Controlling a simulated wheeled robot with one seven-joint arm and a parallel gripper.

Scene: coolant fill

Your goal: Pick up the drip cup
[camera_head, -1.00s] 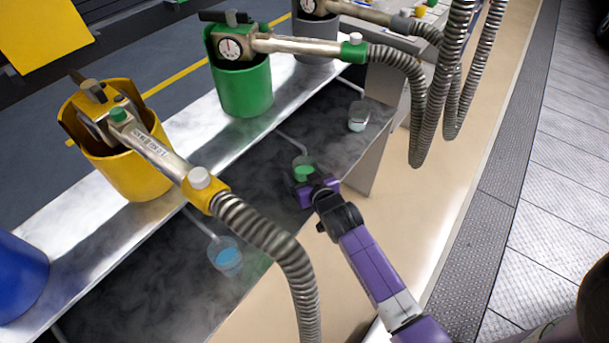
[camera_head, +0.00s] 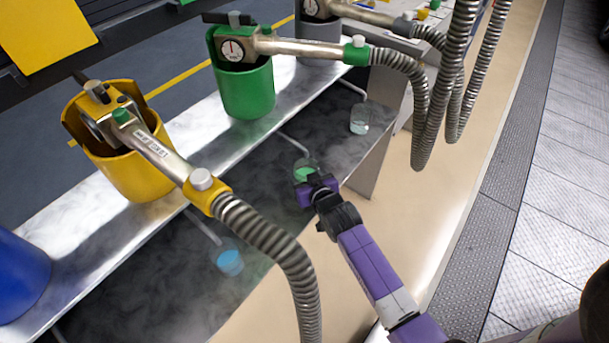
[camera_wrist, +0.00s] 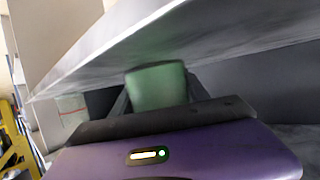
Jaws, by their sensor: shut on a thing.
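A small clear drip cup with green liquid (camera_head: 305,172) is at the end of my arm, under the shelf that bears the green holder. My gripper (camera_head: 306,182) is shut on this cup. In the wrist view the green cup (camera_wrist: 157,87) stands upright between my two dark fingers (camera_wrist: 158,97), just below the shelf's edge. The cup's base is hidden behind my gripper body, so I cannot tell whether it touches the surface below.
A cup with blue liquid (camera_head: 230,262) stands lower left, and a pale cup (camera_head: 360,118) upper right. Yellow (camera_head: 140,170) and green (camera_head: 247,90) holders with nozzles stand on the metal shelf (camera_head: 190,125). Grey hoses (camera_head: 270,235) hang near my arm.

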